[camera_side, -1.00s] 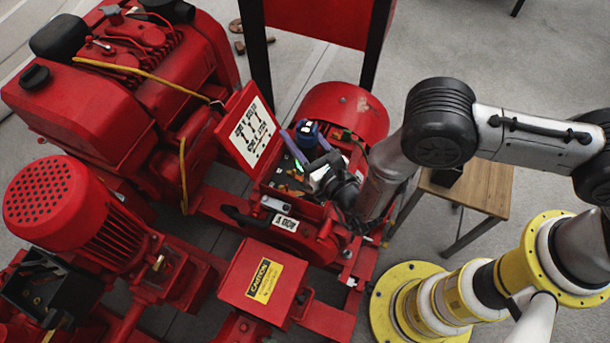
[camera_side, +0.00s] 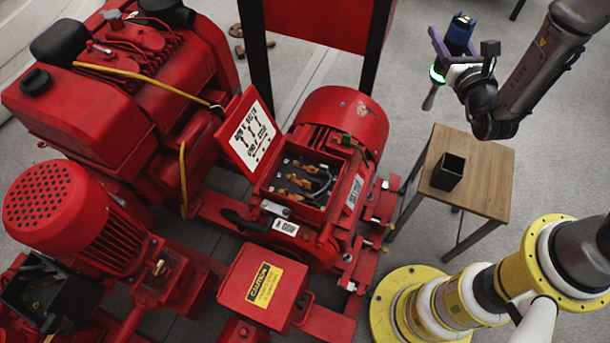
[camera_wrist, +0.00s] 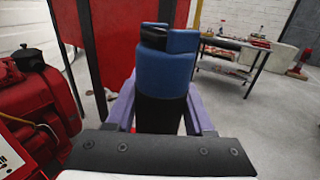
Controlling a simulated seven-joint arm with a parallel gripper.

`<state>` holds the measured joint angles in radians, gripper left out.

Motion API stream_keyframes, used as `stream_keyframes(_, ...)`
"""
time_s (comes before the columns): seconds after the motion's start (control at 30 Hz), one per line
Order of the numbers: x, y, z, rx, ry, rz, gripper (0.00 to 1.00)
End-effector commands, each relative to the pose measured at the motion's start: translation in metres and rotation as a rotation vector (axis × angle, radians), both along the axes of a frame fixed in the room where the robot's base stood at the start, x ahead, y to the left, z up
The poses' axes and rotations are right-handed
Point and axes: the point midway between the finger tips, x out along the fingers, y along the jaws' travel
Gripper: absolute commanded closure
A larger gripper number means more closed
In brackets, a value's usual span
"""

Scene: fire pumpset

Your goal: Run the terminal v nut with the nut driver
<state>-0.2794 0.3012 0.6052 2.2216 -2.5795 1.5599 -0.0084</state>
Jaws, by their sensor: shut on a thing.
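My gripper (camera_side: 449,50) is raised at the upper right in the side view, above and behind the wooden stand. Its purple fingers are shut on the nut driver (camera_side: 460,33), which has a blue and black body. In the wrist view the nut driver (camera_wrist: 168,60) stands between the two fingers. A thin shaft (camera_side: 430,98) hangs below the gripper. The open red terminal box (camera_side: 330,212) is well to the left and below, with brass-coloured terminals (camera_side: 300,181) and wires inside. Terminal v and its nut are too small to tell apart.
The box's lid (camera_side: 250,135), with a wiring diagram, stands open on the left. A black open-topped holder (camera_side: 448,172) sits on the wooden stand (camera_side: 485,170). A red panel with dark posts (camera_side: 376,50) rises behind the motor. A red engine (camera_side: 100,85) stands at left.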

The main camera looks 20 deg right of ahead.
Motion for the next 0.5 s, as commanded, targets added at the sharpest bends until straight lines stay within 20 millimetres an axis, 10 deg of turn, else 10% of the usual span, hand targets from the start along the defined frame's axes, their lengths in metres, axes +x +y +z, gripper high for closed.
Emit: stream_keyframes(0.5,0.0012,-0.0074,0.0033,0.001,-0.005,-0.017,1.00)
